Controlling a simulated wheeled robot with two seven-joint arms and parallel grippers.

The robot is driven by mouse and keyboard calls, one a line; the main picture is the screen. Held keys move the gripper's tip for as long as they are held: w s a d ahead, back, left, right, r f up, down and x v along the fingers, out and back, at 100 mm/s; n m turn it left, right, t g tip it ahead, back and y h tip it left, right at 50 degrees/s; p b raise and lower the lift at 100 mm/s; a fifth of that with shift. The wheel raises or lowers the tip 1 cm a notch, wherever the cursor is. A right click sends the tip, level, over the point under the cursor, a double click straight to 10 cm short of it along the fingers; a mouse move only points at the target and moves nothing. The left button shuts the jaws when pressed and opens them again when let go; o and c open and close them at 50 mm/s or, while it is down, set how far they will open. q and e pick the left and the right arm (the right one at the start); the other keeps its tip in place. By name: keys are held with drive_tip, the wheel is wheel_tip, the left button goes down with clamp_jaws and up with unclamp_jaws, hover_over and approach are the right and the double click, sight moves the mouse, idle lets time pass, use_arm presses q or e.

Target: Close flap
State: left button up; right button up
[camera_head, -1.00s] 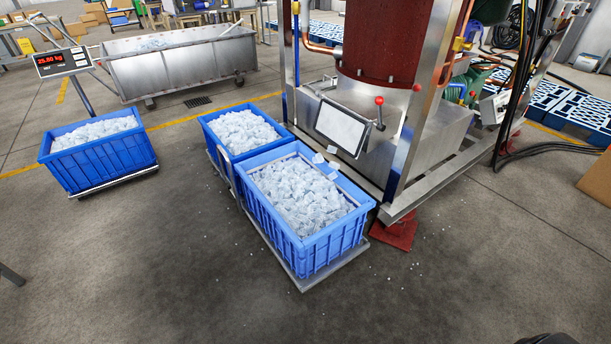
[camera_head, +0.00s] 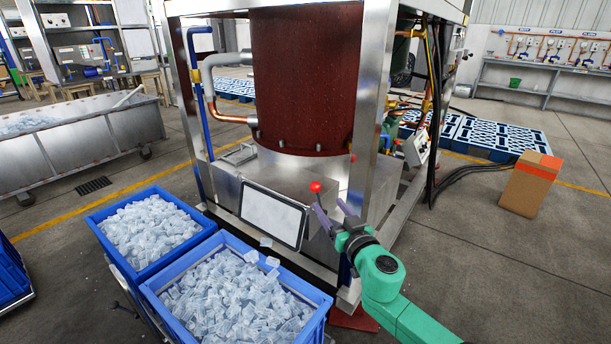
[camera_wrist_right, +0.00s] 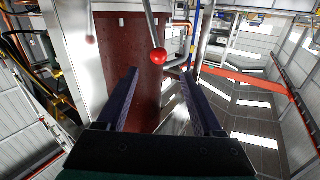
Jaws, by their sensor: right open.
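The flap is a pale rectangular panel with a dark frame (camera_head: 272,216), slanted on the front of the steel ice machine's outlet. A lever with a red ball knob (camera_head: 315,187) stands beside its upper right side. My right gripper (camera_head: 328,204) is open at the lever, its fingers pointing up towards the knob. In the right wrist view the red knob (camera_wrist_right: 158,56) shows between the two open fingers (camera_wrist_right: 160,73), near their tips, with the rod running up from it. I cannot tell whether a finger touches it. My left gripper is out of view.
Two blue crates of ice, a rear one (camera_head: 98,218) and a front one (camera_head: 322,302), stand below the flap. A steel frame post (camera_head: 372,130) rises close behind my right gripper. A cardboard box (camera_head: 531,184) stands on the right, with clear floor before it.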

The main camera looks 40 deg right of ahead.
sight(316, 187)
drive_tip(key=x, duration=0.5)
drive_tip(key=shift+r, duration=0.35)
drive_tip(key=x, duration=0.7)
drive_tip(key=shift+w+d+f, duration=0.2)
drive_tip(key=shift+w+f, duration=0.05)
drive_tip(key=shift+f, duration=0.05)
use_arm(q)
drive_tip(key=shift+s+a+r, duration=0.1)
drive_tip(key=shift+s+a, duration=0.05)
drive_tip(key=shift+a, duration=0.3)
use_arm(e)
drive_tip(key=shift+w+d, duration=0.1)
drive_tip(key=shift+w, duration=0.25)
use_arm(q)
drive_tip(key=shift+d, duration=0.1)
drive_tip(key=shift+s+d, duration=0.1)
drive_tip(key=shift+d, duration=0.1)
use_arm(e)
clamp_jaws()
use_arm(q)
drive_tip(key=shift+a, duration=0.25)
